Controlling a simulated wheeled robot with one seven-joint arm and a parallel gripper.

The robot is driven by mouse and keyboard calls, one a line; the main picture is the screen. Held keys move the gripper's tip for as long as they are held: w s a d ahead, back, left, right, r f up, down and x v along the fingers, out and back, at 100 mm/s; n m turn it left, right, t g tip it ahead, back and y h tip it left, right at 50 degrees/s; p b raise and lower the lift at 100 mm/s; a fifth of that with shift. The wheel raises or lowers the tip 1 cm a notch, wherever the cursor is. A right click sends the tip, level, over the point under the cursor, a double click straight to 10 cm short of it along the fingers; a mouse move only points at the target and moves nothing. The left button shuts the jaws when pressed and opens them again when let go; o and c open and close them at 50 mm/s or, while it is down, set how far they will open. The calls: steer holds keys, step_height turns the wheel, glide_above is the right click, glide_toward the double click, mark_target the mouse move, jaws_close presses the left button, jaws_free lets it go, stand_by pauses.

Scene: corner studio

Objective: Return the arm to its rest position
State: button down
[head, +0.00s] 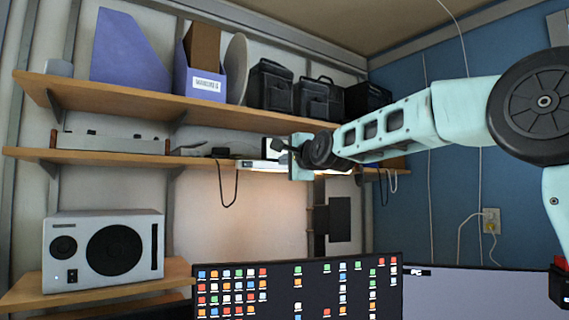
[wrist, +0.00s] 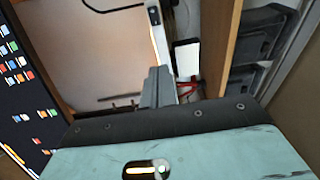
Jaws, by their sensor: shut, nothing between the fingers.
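My arm (head: 390,128), pale teal, reaches in from the right of the head view at about the height of the lower wall shelf. My gripper (head: 281,147) is at its left end, in front of that shelf, small and partly merged with the things behind it. In the wrist view my gripper (wrist: 158,80) shows as two grey fingers close together, with nothing held between them. The teal wrist body (wrist: 200,155) fills the bottom of that view.
The upper shelf (head: 150,98) carries purple file holders and black bags. The lower shelf (head: 120,157) holds small devices and hanging cables. A speaker (head: 104,250) stands at left. A monitor (head: 330,285) with coloured icons stands below my gripper. A wall outlet (head: 491,220) is at right.

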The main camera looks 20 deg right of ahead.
steer(key=s+a+f+n+g+y, duration=0.1)
steer(key=s+a+f+n+g, duration=0.25)
steer(key=s+a+f, duration=0.35)
steer(key=s+a+f+n+g, duration=0.3)
steer(key=s+a+f+n, duration=0.15)
steer(key=f, duration=0.45)
steer(key=s+a+f+n+g+y, duration=0.1)
steer(key=s+a+f+n+g, duration=0.35)
steer(key=f, duration=0.45)
steer(key=s+d+f+n+g+h, duration=0.1)
steer(key=s+f+n, duration=0.3)
steer(key=s, duration=0.7)
steer(key=s+d+f+n+g+h, duration=0.1)
steer(key=s+d+f+n+g, duration=0.1)
steer(key=s+f, duration=0.6)
steer(key=s+d+f+n+g+h, duration=0.1)
steer(key=s+f+n, duration=0.4)
steer(key=s, duration=0.8)
steer(key=f+g+h, duration=0.1)
steer(key=g, duration=0.1)
steer(key=shift+s+d+n+g, duration=0.2)
steer(key=shift+s+n+g, duration=0.15)
steer(key=shift+g, duration=0.05)
steer(key=shift+a, duration=0.1)
